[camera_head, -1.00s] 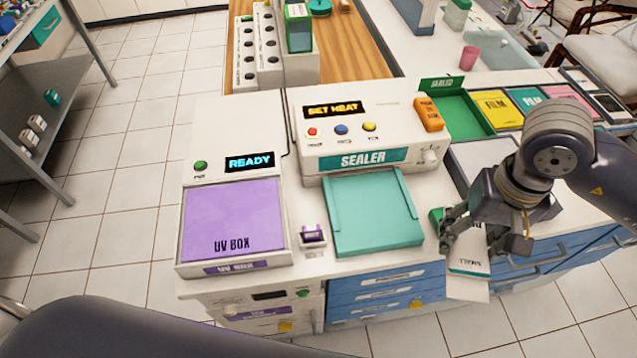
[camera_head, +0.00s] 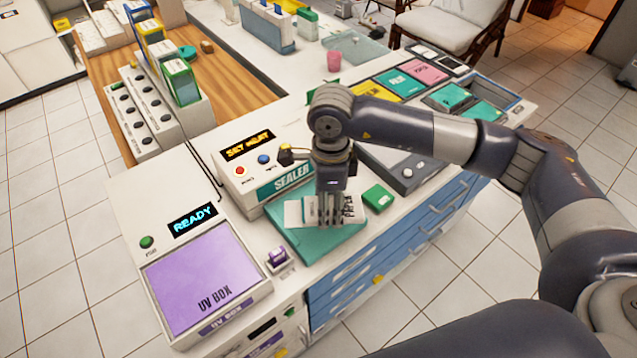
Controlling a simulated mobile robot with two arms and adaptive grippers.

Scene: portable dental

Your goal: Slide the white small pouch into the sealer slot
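The sealer (camera_head: 290,183) is a white unit with a teal label and a "SET HEAT" display. A teal tray (camera_head: 290,238) extends from its front; its slot is too hidden to make out. My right gripper (camera_head: 330,222) points down over the tray, with its fingers at the white small pouch (camera_head: 293,213). The pouch lies roughly flat at or just above the tray, showing on both sides of the fingers, which appear shut on it. Whether its edge is inside the slot I cannot tell. My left gripper is not in view.
The UV box (camera_head: 205,285) with a "READY" display stands left of the sealer. A green block (camera_head: 378,197) lies right of the tray. A grey unit (camera_head: 405,172) and film packs (camera_head: 376,88) are farther right.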

